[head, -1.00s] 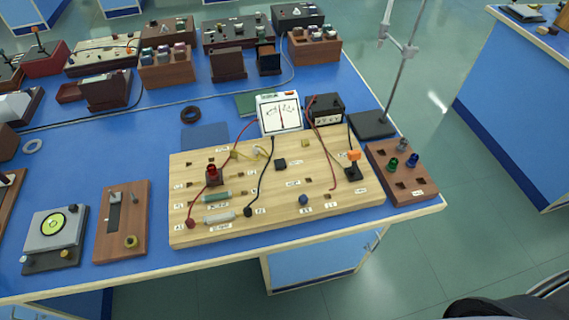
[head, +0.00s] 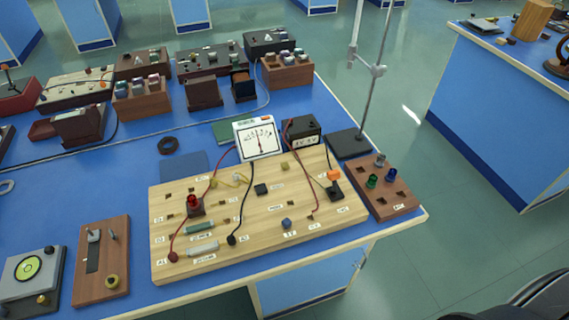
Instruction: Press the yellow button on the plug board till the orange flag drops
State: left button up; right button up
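The plug board (head: 270,245) is a pale wooden panel lying on the blue bench near its front right corner. The orange flag (head: 333,175) stands raised on a small black holder (head: 335,192) at the board's right side. The board also carries a red lamp-like part (head: 194,202), a blue knob (head: 286,223), a black block (head: 261,189) and red, black and yellow wires. Neither gripper is in view.
A white meter (head: 254,139) and a black battery-like box (head: 301,131) stand behind the board. A brown block with coloured plugs (head: 385,190) and a stand with a tall rod (head: 348,144) are at its right. A brown switch board (head: 102,262) lies left.

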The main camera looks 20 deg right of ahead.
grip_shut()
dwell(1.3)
